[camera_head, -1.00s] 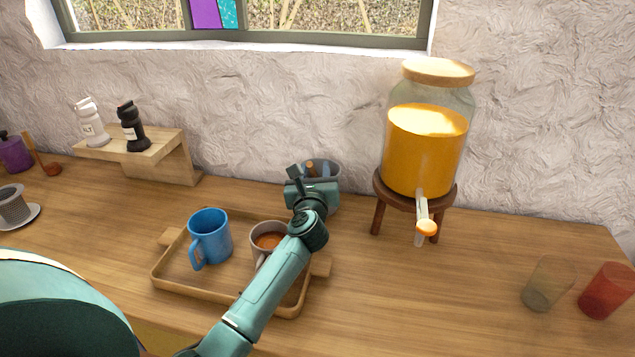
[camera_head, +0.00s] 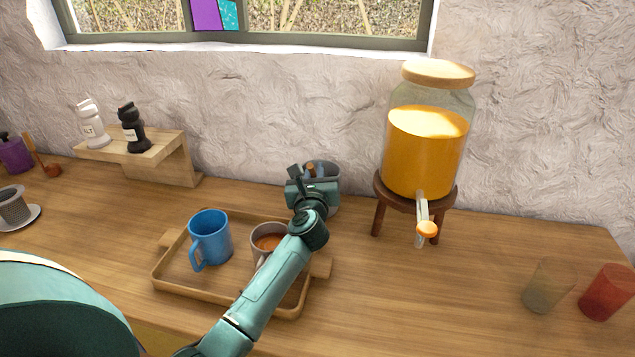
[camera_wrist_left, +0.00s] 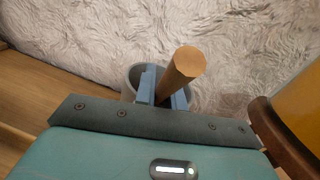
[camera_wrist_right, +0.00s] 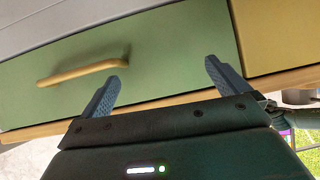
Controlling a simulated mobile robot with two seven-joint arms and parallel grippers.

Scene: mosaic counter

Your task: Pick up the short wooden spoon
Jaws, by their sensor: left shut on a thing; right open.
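The short wooden spoon shows as a light wooden handle (camera_wrist_left: 184,68) standing up in the left wrist view; its lower part is hidden. In the head view a small bit of the handle (camera_head: 311,170) shows at the grey pot (camera_head: 324,168). The pot's rim also shows in the left wrist view (camera_wrist_left: 133,74). My left gripper (camera_wrist_left: 164,92) is shut on the handle, its blue fingers on both sides of it, at the pot's mouth. My right gripper (camera_wrist_right: 162,80) is open and empty, in front of a green drawer (camera_wrist_right: 150,50) below the counter.
A wooden tray (camera_head: 215,289) with a blue mug (camera_head: 210,238) and a mug of brown drink (camera_head: 266,240) lies under my left arm. A glass juice dispenser (camera_head: 425,150) on a stand is close right of the pot. Two cups (camera_head: 548,283) (camera_head: 607,290) stand far right.

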